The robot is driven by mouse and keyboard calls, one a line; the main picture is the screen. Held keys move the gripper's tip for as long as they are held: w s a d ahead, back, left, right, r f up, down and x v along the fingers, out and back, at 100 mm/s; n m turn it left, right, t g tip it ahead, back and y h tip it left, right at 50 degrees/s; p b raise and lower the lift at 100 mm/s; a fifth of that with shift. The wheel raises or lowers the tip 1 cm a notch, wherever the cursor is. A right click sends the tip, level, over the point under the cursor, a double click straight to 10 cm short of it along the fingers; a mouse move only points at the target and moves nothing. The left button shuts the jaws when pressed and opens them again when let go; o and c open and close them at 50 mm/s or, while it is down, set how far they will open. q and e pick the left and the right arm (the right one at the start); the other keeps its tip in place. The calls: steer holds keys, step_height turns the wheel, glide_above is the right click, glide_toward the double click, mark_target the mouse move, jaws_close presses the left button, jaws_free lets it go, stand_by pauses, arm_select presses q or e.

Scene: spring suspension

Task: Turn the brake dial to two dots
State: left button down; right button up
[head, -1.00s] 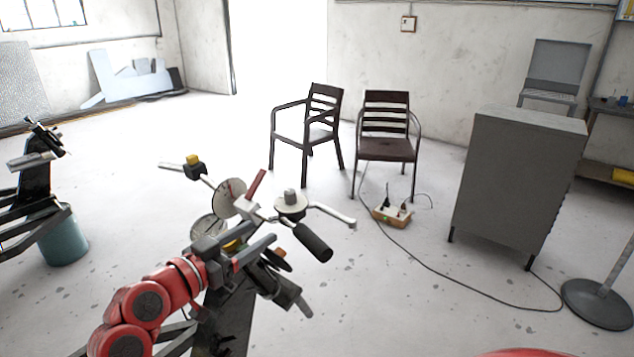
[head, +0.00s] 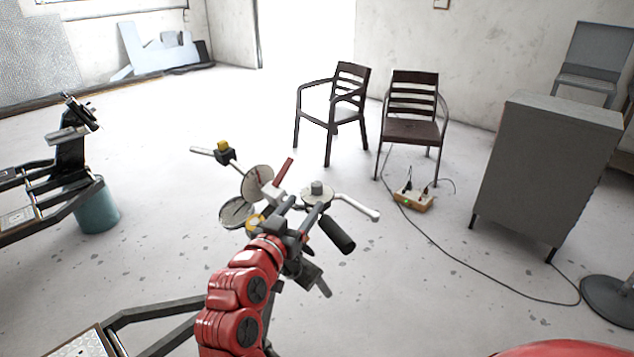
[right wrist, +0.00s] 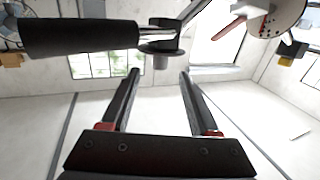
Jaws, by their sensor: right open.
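A stand with handlebar-like arms is in front of me. My right gripper (head: 299,209) is open and empty, close to the stand. In the right wrist view its fingers (right wrist: 159,74) point towards the knob (right wrist: 160,50), apart from the dial. My left gripper is out of view.
A black handle (head: 337,235) and a silver lever (head: 358,207) stick out right of the gripper.

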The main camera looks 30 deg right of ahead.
mark_target(314, 191)
steer(key=p+x, duration=0.1)
steer(key=x, duration=0.6)
steer(key=shift+w+d+p, duration=0.25)
steer(key=shift+d+p, duration=0.05)
steer(key=shift+p, duration=0.05)
jaws_close()
